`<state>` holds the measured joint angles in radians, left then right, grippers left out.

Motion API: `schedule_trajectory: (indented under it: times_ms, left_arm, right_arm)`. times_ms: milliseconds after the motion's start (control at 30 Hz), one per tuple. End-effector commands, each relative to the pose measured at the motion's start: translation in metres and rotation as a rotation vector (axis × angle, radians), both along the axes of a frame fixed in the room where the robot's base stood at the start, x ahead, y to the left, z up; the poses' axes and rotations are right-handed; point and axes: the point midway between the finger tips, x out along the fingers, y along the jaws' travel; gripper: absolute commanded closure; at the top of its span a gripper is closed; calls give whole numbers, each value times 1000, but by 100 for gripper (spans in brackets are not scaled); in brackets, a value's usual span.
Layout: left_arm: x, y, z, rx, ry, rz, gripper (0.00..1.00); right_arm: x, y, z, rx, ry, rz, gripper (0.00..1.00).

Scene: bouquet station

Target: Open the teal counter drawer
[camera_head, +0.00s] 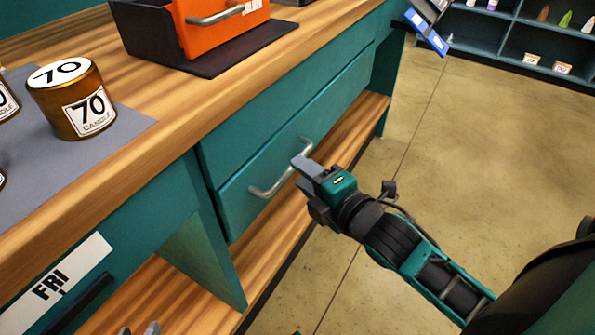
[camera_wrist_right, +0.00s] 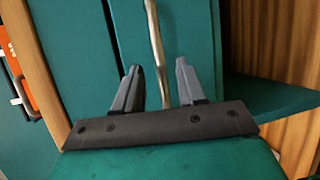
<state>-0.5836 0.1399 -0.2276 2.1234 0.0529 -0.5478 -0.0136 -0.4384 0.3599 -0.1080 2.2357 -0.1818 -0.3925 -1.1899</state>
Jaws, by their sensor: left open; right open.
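The teal counter drawer (camera_head: 335,107) sits under the wooden countertop, and its front looks closed. Its silver bar handle (camera_head: 268,190) runs along the front. My right gripper (camera_head: 302,168) is at the handle, with its fingers covering part of the bar. In the right wrist view the handle (camera_wrist_right: 154,40) passes between the two open fingertips (camera_wrist_right: 158,78), with a gap on each side. It is not gripped. My left gripper (camera_head: 138,330) shows only as two parted grey fingertips at the bottom edge, far from the drawer.
An orange bin (camera_head: 222,35) on a dark tray and a candle labelled 70 (camera_head: 72,98) on a grey mat stand on the counter (camera_head: 175,110). A wooden lower shelf (camera_head: 290,225) lies below the drawer. The floor (camera_head: 480,170) to the right is clear.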

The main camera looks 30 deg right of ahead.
Motion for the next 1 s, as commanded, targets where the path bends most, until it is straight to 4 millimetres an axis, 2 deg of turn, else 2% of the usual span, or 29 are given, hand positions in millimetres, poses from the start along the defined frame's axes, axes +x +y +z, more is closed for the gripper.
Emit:
schedule_trajectory:
  times_ms: [100, 233, 633, 1000]
  left_arm:
    - [2, -2, 1, -4, -10, -3, 57]
    - [2, -2, 0, -4, -6, -4, 57]
    - [2, -3, -1, -3, -3, -7, 57]
    - [3, -2, 0, -4, -7, -6, 57]
  right_arm:
    - [14, 2, -4, 0, -1, 0, 60]
    - [23, 3, -5, 1, -1, 0, 60]
    - [27, 4, -5, 1, 1, 1, 61]
    - [27, 4, -5, 1, 0, 1, 96]
